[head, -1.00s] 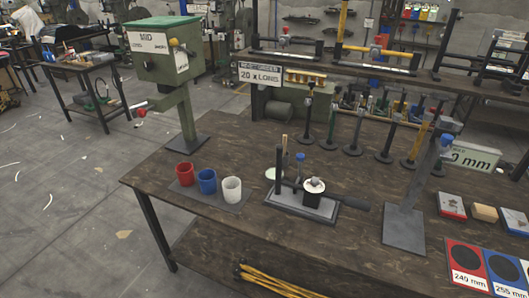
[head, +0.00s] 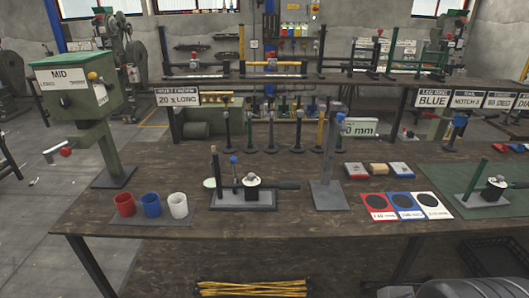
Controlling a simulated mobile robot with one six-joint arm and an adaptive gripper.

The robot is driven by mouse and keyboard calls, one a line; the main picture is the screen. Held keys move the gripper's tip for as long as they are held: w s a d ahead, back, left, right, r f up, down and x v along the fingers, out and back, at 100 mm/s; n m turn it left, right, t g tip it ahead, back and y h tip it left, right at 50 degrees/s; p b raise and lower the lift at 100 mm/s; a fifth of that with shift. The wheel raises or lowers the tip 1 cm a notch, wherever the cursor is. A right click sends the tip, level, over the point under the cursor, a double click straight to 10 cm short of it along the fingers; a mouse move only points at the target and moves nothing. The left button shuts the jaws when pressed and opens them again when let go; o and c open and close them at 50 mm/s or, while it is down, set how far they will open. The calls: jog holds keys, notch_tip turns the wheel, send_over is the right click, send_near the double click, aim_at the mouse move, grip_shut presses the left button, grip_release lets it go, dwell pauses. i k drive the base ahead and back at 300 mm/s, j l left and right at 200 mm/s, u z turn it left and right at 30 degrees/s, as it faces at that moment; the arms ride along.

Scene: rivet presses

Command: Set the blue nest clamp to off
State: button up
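No clamp here carries a readable "blue nest" label. A fixture with a grey base (head: 243,201) stands mid-bench, with a dark upright post, a blue knob (head: 234,160), a white-topped black cylinder (head: 252,183) and a dark handle (head: 285,185) lying out to the right. A second, similar fixture (head: 482,200) stands on a green mat at the right, with a green post and a white-topped part, partly cut off by the picture edge. I cannot tell whether either clamp is on or off. My gripper is not in view.
A green press (head: 75,90) marked MID stands at the left. Red (head: 124,204), blue (head: 151,204) and white (head: 178,204) cups sit in front. A grey stand (head: 328,190) rises right of the middle fixture. Upright posts line the back.

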aim_at(233, 160)
jog(key=u, duration=0.6)
jog(key=i+l, duration=0.1)
jog(key=i, duration=0.7)
jog(key=i+u, duration=0.1)
jog(key=i, duration=0.65)
